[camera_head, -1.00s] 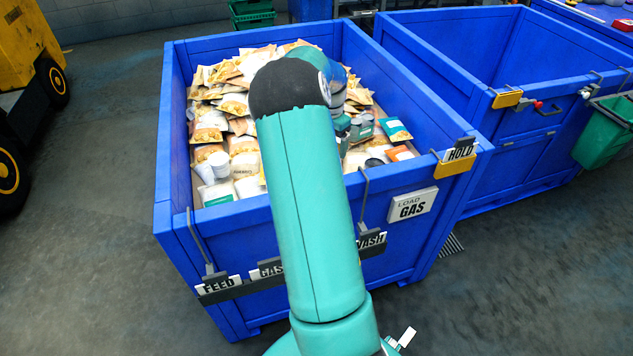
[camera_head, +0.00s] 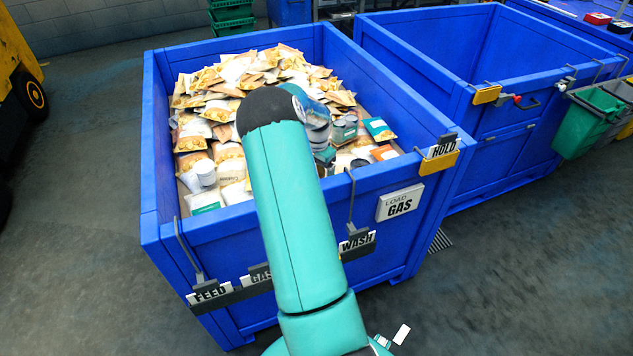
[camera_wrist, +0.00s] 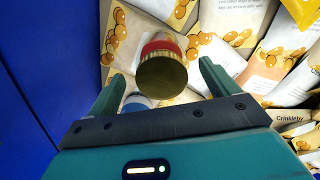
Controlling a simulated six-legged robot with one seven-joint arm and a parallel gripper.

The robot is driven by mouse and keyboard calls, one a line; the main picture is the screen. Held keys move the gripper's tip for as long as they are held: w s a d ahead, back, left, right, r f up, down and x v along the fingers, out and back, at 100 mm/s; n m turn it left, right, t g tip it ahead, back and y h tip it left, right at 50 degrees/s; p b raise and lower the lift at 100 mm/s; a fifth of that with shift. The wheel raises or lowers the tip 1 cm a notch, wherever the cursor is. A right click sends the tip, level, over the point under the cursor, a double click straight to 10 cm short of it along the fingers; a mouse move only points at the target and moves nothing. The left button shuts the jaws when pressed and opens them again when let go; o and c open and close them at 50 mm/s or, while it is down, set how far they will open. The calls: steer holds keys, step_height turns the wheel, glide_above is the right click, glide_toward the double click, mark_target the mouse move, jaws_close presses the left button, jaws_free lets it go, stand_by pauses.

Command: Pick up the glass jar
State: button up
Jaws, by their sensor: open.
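A jar (camera_wrist: 162,74) with a gold lid and a red band shows in the wrist view, lid toward the camera, among food packets. It appears to be the glass jar, though its glass body is mostly hidden behind the lid. My gripper (camera_wrist: 162,68) is open, with one green finger on each side of the jar in the picture. I cannot tell whether the fingertips reach down beside it or are still above it.
A second blue bin (camera_head: 520,140) stands to the right.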

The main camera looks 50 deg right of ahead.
step_height(320, 180, down, 3)
steer(key=shift+w+f, duration=0.15)
steer(key=c, duration=1.3)
